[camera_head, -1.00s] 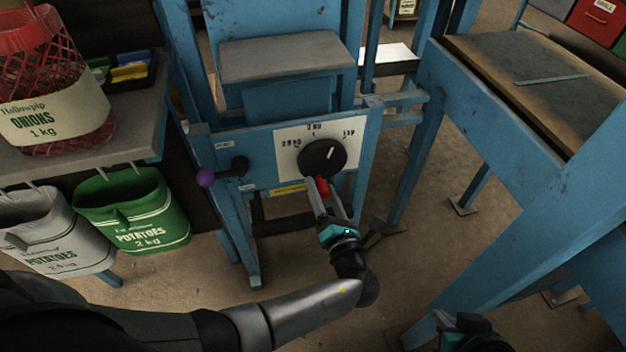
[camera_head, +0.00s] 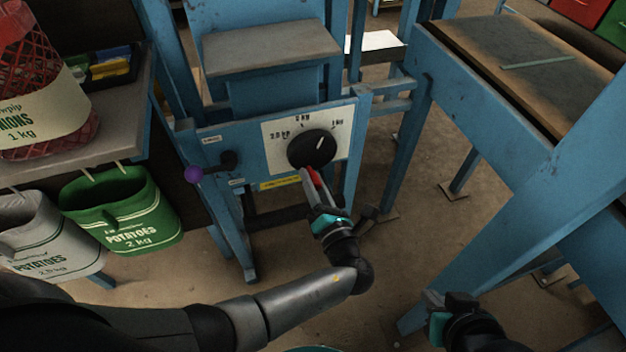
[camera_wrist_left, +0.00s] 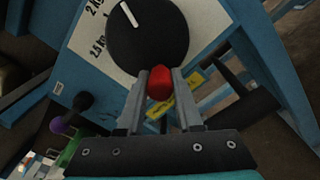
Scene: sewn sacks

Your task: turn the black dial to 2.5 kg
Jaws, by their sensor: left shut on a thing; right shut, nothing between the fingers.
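The black dial (camera_head: 312,149) sits on a white scale plate (camera_head: 276,151) on the blue machine's front. The plate is marked 2.5 kg at left, 2 kg at top and 1 kg at right. The dial's white mark points up and right, toward 1 kg. My left gripper (camera_head: 309,175) is at the dial's lower edge, shut on a red piece (camera_wrist_left: 160,83). The red piece is in front of the dial; I cannot tell whether it is joined to it. The dial (camera_wrist_left: 148,38) also shows in the left wrist view. My right gripper (camera_head: 434,300) is shut and empty, low at right.
A purple-knobbed lever (camera_head: 194,174) sticks out left of the dial. A green potato sack (camera_head: 122,212) and a grey one (camera_head: 45,240) hang at left. A red net onion sack (camera_head: 30,90) stands on the shelf. A blue-framed table (camera_head: 520,75) stands at right.

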